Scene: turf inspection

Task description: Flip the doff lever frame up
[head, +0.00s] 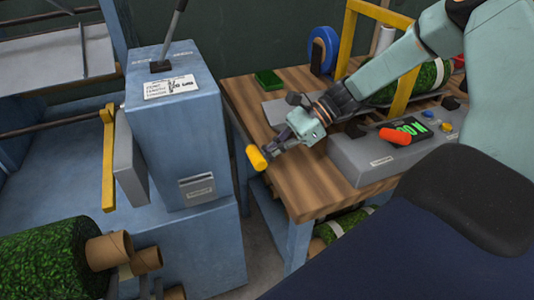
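A blue cabinet (177,125) stands left of centre. A grey lever (173,35) with a black base rises from its top, and its upper end is cut off by the picture's edge. A yellow frame bar (108,160) hangs upright at the cabinet's left side, beside a grey plate (130,160). I cannot tell which part is the doff lever frame. My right gripper (270,148) is over the wooden table's left edge, right of the cabinet and apart from it. A short yellow cylinder (256,158) is at its fingertips, seemingly gripped. My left gripper is out of view.
The wooden table (298,188) carries a grey console (375,165) with a green display, a yellow arch (347,40), a turf roll and a blue spool (323,50). A turf roll (50,260) with cardboard cores lies lower left. A narrow gap separates cabinet and table.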

